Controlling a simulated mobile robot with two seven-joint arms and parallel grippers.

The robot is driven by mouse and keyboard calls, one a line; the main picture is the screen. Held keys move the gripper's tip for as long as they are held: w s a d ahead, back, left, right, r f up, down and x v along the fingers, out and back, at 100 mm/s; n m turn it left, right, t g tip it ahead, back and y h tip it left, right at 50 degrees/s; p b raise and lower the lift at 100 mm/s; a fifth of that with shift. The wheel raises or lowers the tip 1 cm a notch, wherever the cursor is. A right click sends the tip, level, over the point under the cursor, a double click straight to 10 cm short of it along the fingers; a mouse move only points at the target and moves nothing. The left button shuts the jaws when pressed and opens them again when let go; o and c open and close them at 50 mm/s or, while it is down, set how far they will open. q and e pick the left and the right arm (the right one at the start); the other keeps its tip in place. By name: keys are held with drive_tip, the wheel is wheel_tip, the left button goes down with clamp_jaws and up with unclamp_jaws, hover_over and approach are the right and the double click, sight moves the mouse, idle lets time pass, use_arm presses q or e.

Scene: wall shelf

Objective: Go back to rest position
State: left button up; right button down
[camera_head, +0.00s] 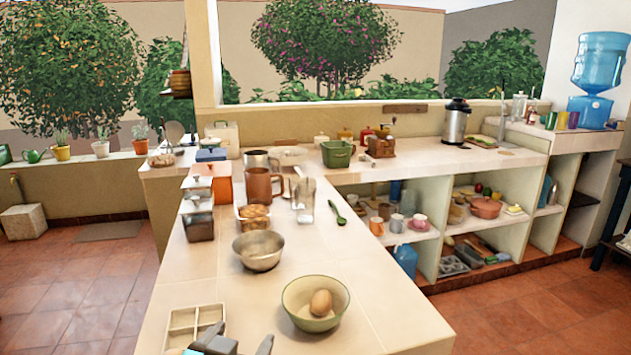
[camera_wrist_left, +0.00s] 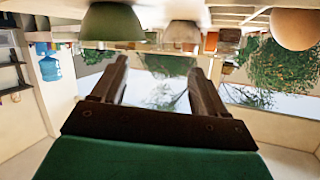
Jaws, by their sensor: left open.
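My left gripper (camera_head: 238,343) shows only partly at the bottom edge of the head view, beside a white compartment tray (camera_head: 181,338) and left of the green bowl (camera_head: 291,306). In the left wrist view my left gripper (camera_wrist_left: 160,68) has its two dark fingers well apart, with nothing between them. A brown egg (camera_head: 321,303) lies in the green bowl. The wrist view is upside down; the green bowl (camera_wrist_left: 112,22) and a metal bowl (camera_wrist_left: 183,32) hang at its top. A rounded tan thing (camera_wrist_left: 295,28) is at its top right. My right gripper is not in view.
The metal bowl (camera_head: 258,250) stands farther back on the counter (camera_head: 215,275). Behind it are a brown mug (camera_head: 261,186), a glass (camera_head: 303,195) and metal canisters (camera_head: 197,218). A green spoon (camera_head: 338,212) lies near the right edge. Shelves (camera_head: 445,245) stand right; open tiled floor lies left.

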use_arm(q)
drive_tip(key=s+a+f+g+y, duration=0.1)
drive_tip(key=s+a+f+g, duration=0.3)
drive_tip(key=s, duration=0.4)
drive_tip(key=s+a+f+n+g, duration=0.1)
drive_tip(key=s+a+f+g, duration=0.15)
drive_tip(key=s+f, duration=0.35)
drive_tip(key=s+a+f+g+y, duration=0.1)
drive_tip(key=s+a+f+g, duration=0.25)
drive_tip(key=s, duration=0.55)
drive_tip(key=w+d+f+t+h+b, duration=0.1)
drive_tip(key=w+f+t+b, duration=0.1)
drive_tip(key=f, duration=0.4)
drive_tip(key=w+d+f+t+h+b, duration=0.1)
drive_tip(key=w+d+f+t+b, duration=0.1)
drive_tip(key=w+f+t, duration=0.2)
wheel_tip(320, 180, down, 3)
drive_tip(key=shift+w+d+f+m+t, duration=0.1)
drive_tip(key=shift+w+d+m+t, duration=0.2)
drive_tip(key=shift+w, duration=0.7)
